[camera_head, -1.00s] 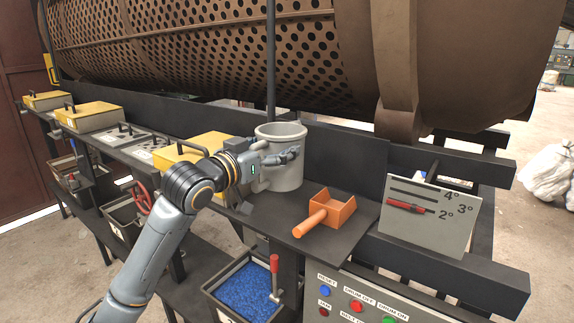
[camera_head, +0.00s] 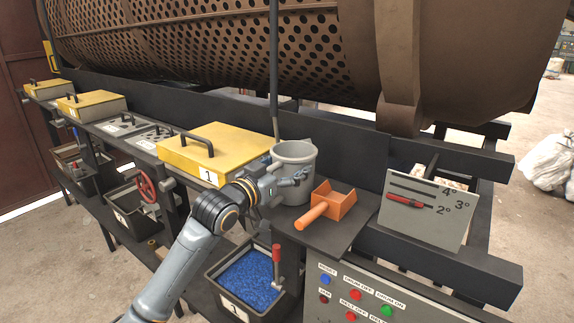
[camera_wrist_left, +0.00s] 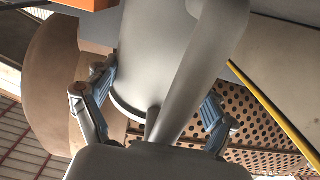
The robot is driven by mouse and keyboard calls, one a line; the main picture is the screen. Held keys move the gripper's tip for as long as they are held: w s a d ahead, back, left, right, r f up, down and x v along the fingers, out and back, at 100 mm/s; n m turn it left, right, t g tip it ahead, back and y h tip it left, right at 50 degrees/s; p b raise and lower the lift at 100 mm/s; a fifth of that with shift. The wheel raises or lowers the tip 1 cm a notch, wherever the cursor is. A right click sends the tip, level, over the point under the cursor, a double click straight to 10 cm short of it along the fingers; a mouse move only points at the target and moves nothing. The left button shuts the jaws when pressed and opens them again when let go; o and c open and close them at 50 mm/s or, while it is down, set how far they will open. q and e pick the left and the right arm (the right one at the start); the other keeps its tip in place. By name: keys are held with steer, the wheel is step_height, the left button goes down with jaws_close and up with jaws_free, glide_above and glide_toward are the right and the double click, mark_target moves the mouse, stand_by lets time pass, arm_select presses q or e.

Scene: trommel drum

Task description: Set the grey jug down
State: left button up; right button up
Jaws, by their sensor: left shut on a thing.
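The grey jug (camera_head: 297,153) is upright at the dark shelf, between the yellow lid and the orange scoop. My left gripper (camera_head: 281,184) is shut on the jug from its near left side. In the left wrist view the jug (camera_wrist_left: 150,50) fills the middle, with its handle running toward the palm and the blue-grey fingers (camera_wrist_left: 160,100) on either side. Its base is partly behind the gripper; I cannot tell whether it touches the shelf. My right gripper is not in view.
An orange scoop (camera_head: 343,204) lies just right of the jug on the shelf (camera_head: 322,237). A yellow lid (camera_head: 215,148) is close on the left. The perforated drum (camera_head: 230,60) hangs behind, and a bin of blue granules (camera_head: 250,280) stands below. An angle plate (camera_head: 430,212) is at the right.

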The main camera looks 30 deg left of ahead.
arm_select(q)
steer(key=o, duration=1.2)
steer(key=shift+f, duration=0.1)
steer(key=shift+c, duration=0.2)
steer(key=shift+s, duration=0.2)
steer(key=s+b, duration=0.4)
steer(key=s, duration=0.7)
steer(key=shift+s+a, duration=0.3)
steer(key=shift+a, duration=0.15)
